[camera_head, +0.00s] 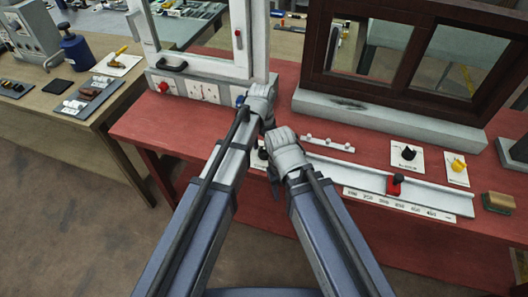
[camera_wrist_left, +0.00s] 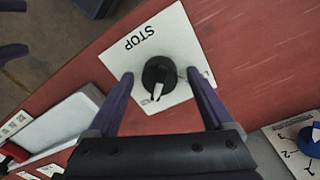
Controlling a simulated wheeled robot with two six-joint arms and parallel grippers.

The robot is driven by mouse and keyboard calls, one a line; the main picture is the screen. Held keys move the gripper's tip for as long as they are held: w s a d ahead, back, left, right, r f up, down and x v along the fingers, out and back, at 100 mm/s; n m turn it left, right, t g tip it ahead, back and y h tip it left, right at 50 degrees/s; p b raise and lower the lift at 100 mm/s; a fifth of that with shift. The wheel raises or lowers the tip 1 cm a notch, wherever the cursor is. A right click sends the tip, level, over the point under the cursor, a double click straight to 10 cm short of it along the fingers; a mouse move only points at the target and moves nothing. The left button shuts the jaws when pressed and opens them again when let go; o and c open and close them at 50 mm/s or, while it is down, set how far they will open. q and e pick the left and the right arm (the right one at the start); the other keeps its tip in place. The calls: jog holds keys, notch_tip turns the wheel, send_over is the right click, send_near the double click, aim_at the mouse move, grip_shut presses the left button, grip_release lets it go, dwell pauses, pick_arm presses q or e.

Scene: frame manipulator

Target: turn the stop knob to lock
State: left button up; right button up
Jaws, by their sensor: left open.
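The stop knob (camera_wrist_left: 158,74) is round and black with a white pointer. It sits on a white plate (camera_wrist_left: 181,30) marked STOP, upside down in the left wrist view. The pointer is toward the bottom of that view. Small marks near the plate's lower edge are too small to read. My left gripper (camera_wrist_left: 160,75) is open, with one finger on each side of the knob; I cannot tell whether they touch it. In the head view my left wrist (camera_head: 262,98) and arm hide the stop plate. My right wrist (camera_head: 288,150) is beside it, its fingers hidden.
A blue knob (camera_wrist_left: 309,139) on a numbered plate is at right in the wrist view. A rail with a red slider (camera_head: 394,186) lies right of my wrists. A white frame (camera_head: 197,40) and a dark wooden frame (camera_head: 407,70) stand behind. A side bench is at left.

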pick_arm(q)
grip_shut()
dwell(0.7)
jog(key=shift+n, duration=0.3)
jog(key=n, duration=0.3)
jog(key=shift+n, duration=0.4)
jog(key=n, duration=0.4)
jog(key=shift+s+n, duration=0.1)
jog(key=shift+n, duration=0.2)
jog(key=n, duration=0.4)
jog(key=shift+n, duration=0.3)
jog(key=shift+d+n+t, duration=0.1)
jog(key=shift+n+t, duration=0.2)
jog(key=shift+n, duration=1.8)
